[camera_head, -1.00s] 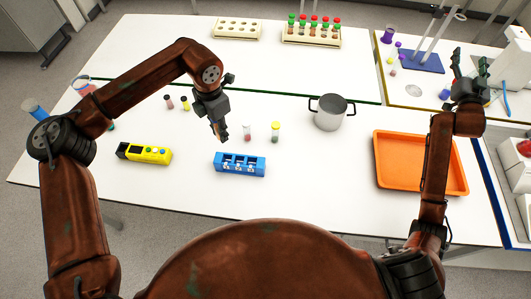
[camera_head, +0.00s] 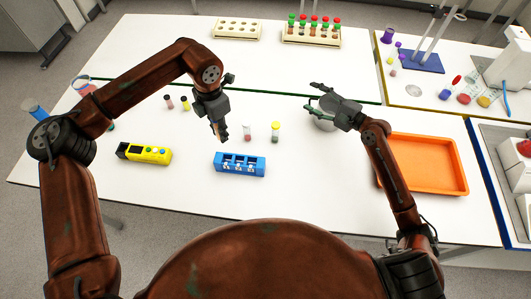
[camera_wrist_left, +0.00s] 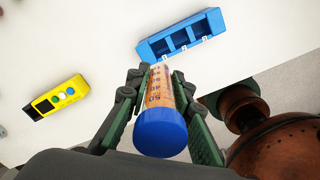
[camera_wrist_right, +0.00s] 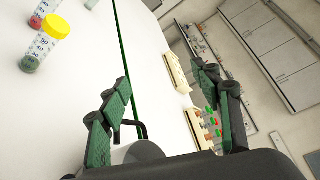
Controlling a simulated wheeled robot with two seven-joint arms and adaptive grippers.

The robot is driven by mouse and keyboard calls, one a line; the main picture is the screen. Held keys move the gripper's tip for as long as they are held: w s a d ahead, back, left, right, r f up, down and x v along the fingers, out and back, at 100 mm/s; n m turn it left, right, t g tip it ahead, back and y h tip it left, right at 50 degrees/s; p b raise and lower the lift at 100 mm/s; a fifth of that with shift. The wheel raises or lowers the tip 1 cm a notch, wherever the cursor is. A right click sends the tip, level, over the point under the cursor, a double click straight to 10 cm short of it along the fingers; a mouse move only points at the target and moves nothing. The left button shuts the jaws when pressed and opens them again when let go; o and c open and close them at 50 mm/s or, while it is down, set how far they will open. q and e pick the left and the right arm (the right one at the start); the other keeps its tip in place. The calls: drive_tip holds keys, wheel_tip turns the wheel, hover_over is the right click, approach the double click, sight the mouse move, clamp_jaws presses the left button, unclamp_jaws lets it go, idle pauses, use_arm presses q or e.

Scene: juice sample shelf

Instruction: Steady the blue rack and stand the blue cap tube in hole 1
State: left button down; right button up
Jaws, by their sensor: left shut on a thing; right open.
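The blue rack (camera_head: 258,170) stands on the white table in front of me, with several numbered openings; it also shows at the top of the left wrist view (camera_wrist_left: 150,50). My left gripper (camera_head: 221,136) is shut on the blue cap tube (camera_wrist_left: 160,128), holding it between the fingers with the cap toward the wrist camera. The gripper hangs above and behind the rack's left part; the tube's lower end looks apart from the rack. My right gripper (camera_head: 316,94) is open and empty, over the pot to the right of the rack.
A grey pot (camera_head: 324,123) is partly hidden under my right gripper. A yellow cap tube (camera_head: 275,132) and another tube (camera_head: 247,132) stand behind the rack. A yellow device (camera_head: 150,154) lies left, an orange tray (camera_head: 428,165) right. The table between rack and tray is clear.

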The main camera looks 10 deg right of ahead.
sight(247, 163)
drive_tip(key=s+a+f+m+g+y, duration=0.3)
drive_tip(key=s+a+g+y, duration=0.1)
drive_tip(key=s+a, duration=0.5)
drive_tip(key=s+a+f+m+g+y, duration=0.35)
drive_tip(key=s+a, duration=0.35)
drive_tip(key=a, duration=0.5)
drive_tip(key=f, duration=0.8)
drive_tip(key=shift+s+a, duration=0.15)
drive_tip(key=shift+a, duration=0.25)
drive_tip(key=x, duration=0.6)
drive_tip(key=shift+a, duration=0.35)
drive_tip(key=c, duration=1.4)
use_arm(q)
wheel_tip(247, 163, down, 13)
drive_tip(key=n, duration=0.3)
drive_tip(key=shift+r, duration=0.2)
